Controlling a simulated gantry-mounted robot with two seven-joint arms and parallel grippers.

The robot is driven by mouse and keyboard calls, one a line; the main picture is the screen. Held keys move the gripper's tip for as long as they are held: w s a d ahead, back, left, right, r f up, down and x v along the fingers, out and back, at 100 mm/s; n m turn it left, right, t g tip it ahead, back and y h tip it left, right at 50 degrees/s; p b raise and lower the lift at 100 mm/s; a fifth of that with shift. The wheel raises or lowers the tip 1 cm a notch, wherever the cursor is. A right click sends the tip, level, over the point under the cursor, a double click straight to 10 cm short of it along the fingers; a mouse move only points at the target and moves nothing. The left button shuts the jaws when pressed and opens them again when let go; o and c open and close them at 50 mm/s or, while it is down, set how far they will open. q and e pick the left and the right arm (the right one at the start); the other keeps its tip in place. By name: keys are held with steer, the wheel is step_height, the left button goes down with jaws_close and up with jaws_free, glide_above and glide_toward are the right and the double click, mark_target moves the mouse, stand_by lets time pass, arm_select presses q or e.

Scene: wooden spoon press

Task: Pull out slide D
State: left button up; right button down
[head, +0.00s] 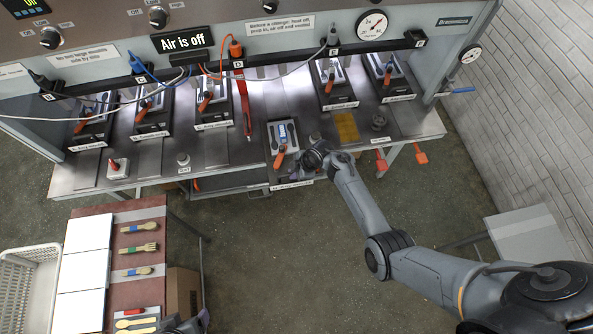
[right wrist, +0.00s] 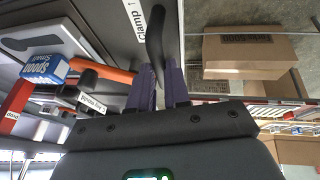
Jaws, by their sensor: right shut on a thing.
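Slide D (head: 284,150) stands out toward me from the press, below the D mark, well forward of the other slides. My right gripper (head: 297,173) is at the slide's front edge. In the right wrist view its fingers (right wrist: 160,88) are shut on the slide's black handle (right wrist: 154,42), beside a "Clamp" label. My left gripper (head: 186,325) shows only partly at the bottom edge; its jaws are unclear.
Other slides with orange-handled clamps sit back under the press, such as slide E (head: 333,82). A red strip (head: 243,100) hangs at D. A side table (head: 125,220) holds brushes and spoons at lower left, beside a white basket (head: 28,285). The floor in front is open.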

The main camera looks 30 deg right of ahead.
steer(key=shift+s+a, duration=0.1)
steer(key=shift+s, duration=0.05)
steer(key=shift+r, duration=0.1)
steer(key=c, duration=1.4)
jaws_free()
steer(key=o, duration=0.3)
steer(key=shift+s, duration=0.2)
steer(key=shift+r, duration=0.2)
steer(key=p+v, duration=0.2)
steer(key=v, duration=0.8)
